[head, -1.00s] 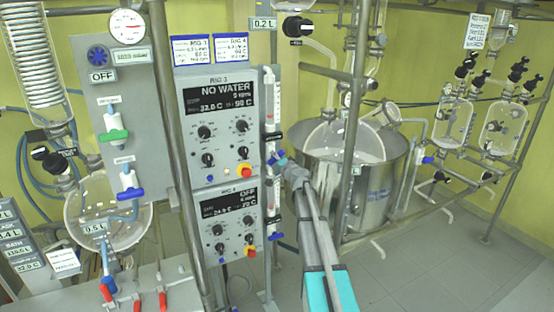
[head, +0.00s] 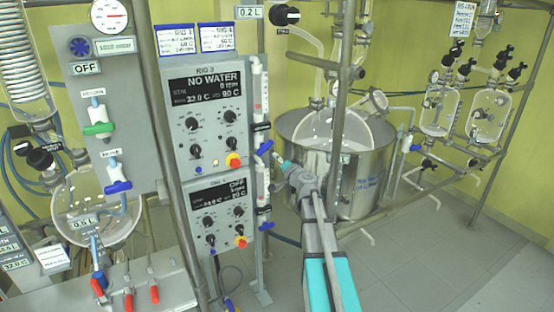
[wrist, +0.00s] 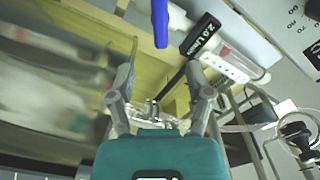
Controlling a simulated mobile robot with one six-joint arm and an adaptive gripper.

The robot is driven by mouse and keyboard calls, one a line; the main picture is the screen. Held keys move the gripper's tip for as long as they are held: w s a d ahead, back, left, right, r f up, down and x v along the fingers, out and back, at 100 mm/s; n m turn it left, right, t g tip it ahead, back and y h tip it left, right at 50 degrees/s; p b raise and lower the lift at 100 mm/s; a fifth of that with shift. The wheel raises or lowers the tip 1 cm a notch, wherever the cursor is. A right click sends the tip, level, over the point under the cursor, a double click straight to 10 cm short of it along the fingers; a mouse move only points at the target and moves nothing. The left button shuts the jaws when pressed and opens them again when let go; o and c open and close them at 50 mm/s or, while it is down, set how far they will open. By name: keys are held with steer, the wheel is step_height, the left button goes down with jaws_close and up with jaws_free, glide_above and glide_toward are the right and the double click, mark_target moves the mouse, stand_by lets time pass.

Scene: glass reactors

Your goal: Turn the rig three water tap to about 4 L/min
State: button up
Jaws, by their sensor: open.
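The rig three panel (head: 206,118) shows "NO WATER" on its display. A slim clear flow tube runs down its right edge. The upper tap's blue handle (head: 265,147) sits beside this tube, tilted, below a black tag (head: 261,126). My gripper (head: 281,162) is just right of and below that handle, apart from it. In the wrist view, a blue handle (wrist: 160,22) stands beyond my open, empty fingers (wrist: 160,84). A black tag (wrist: 201,36) beside it appears to read 2.0 L/min.
A second panel (head: 222,212) lies directly below, with another blue-handled tap (head: 265,225) to its right. A steel vessel (head: 365,175) stands close behind my arm, with a metal pole (head: 338,120) in front of it. Open floor (head: 420,270) lies at the lower right.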

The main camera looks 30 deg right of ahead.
mark_target(266, 149)
steer(key=shift+s, duration=0.1)
stand_by(0.3)
steer(key=shift+s+a, duration=0.1)
steer(key=shift+s, duration=0.6)
steer(key=shift+w, duration=0.1)
steer(key=w, duration=1.3)
steer(key=shift+w+a, duration=0.25)
steer(key=shift+w, duration=0.1)
jaws_close()
